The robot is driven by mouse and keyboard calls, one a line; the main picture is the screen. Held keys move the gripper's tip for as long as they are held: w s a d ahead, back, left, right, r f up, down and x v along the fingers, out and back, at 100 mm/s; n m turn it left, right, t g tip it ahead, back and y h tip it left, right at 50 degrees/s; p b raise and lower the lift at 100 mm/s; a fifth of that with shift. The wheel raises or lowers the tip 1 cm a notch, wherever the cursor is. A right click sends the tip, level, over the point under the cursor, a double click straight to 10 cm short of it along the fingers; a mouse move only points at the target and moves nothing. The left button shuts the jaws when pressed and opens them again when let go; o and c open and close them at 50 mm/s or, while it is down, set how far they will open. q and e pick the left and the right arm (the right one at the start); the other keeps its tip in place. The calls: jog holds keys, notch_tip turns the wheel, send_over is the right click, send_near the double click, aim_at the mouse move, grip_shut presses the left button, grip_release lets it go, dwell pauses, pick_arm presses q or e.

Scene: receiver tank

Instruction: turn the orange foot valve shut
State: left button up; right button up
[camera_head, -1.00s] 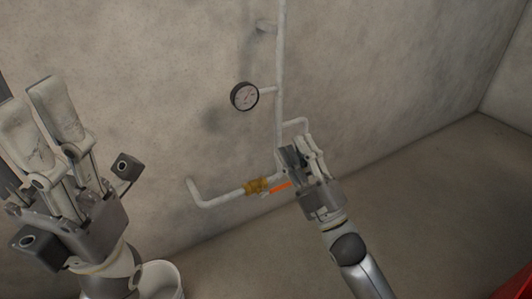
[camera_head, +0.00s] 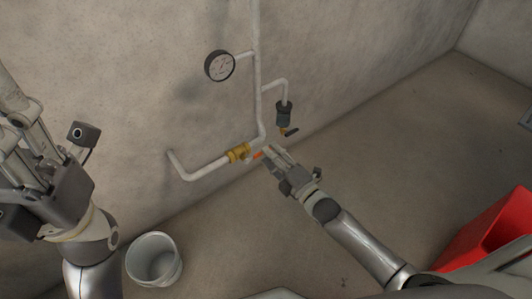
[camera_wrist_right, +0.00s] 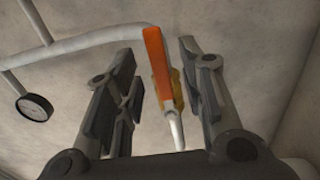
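The foot valve is a brass body (camera_head: 238,153) on the white pipe low on the wall, with an orange lever handle (camera_head: 258,155). In the right wrist view the orange handle (camera_wrist_right: 157,62) stands between the fingers, with the brass body (camera_wrist_right: 178,90) behind it. My right gripper (camera_head: 276,153) is at the handle in the head view, covering part of it. In the wrist view its fingers (camera_wrist_right: 160,85) are spread, with a gap on each side of the handle. My left gripper is at the left edge, away from the valve, its fingertips cut off by the frame.
A round gauge (camera_head: 220,65) is on the wall pipe above. A dark fitting with a small yellow-and-black tap (camera_head: 284,115) hangs right of the pipe. A white bucket (camera_head: 154,260) stands on the floor. A red object (camera_head: 490,228) is at the right. The middle floor is clear.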

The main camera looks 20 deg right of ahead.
jog(key=shift+b+x, duration=0.5)
jog(key=shift+x, duration=1.15)
grip_shut()
